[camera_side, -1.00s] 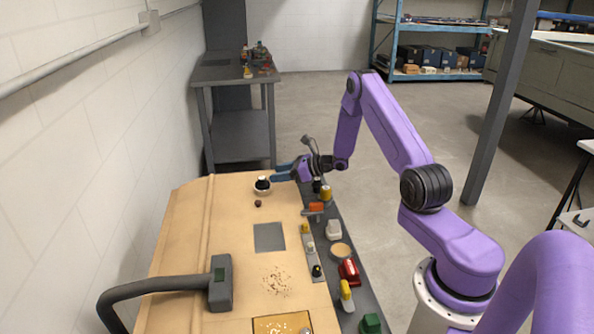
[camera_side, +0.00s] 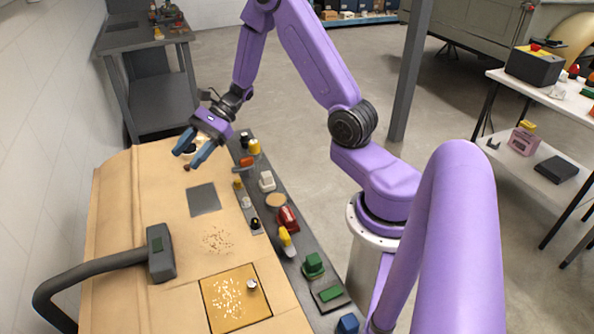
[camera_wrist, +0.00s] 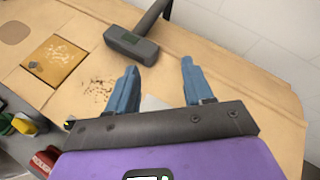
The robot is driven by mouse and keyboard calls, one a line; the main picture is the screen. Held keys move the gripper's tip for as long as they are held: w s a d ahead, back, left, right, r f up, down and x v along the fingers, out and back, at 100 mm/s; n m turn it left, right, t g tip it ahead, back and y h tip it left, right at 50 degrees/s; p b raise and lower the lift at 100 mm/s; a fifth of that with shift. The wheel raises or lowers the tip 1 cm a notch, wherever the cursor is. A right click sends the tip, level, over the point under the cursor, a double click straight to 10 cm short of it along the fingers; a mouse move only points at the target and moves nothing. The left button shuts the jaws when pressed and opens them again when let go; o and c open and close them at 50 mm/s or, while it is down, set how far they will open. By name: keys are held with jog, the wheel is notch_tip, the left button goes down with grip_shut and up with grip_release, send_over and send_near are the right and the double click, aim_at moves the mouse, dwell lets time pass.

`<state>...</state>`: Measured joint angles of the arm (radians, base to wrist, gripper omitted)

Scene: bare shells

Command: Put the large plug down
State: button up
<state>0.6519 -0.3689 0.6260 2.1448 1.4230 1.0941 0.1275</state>
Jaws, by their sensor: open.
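My gripper (camera_side: 187,161) is open over the far end of the wooden board (camera_side: 160,215), with its blue fingers pointing down and left. In the wrist view, its fingers (camera_wrist: 158,67) are apart with nothing held between them.
A grey square (camera_side: 204,199) lies on the board, with a grey block on a curved arm (camera_side: 160,253) at its left. A yellow speckled plate (camera_side: 226,311) holds a silver knob (camera_side: 252,285). Several coloured parts line the dark strip (camera_side: 295,262) at the right.

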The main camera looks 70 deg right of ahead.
jog(key=s+a+r+n+g+h, duration=0.2)
jog(key=s+a+n+g, duration=0.25)
jog(key=s+n, duration=0.3)
jog(key=s+a+r+n+g+h, duration=0.2)
jog(key=s+a+n+g, duration=0.3)
jog(key=s, duration=0.4)
jog(key=s+d+r+n+t+h, duration=0.1)
jog(key=s+d+n+t+h, duration=0.1)
jog(key=s+n, duration=0.4)
jog(key=s+d+r+n+t+h, duration=0.1)
jog(key=s+n+t+h, duration=0.2)
jog(key=n, duration=0.9)
jog(key=s+h, duration=0.2)
jog(key=s, duration=0.2)
jog(key=shift+s+d+r+t, duration=0.3)
jog(key=shift+d+r+t, duration=0.05)
jog(key=shift+d, duration=0.05)
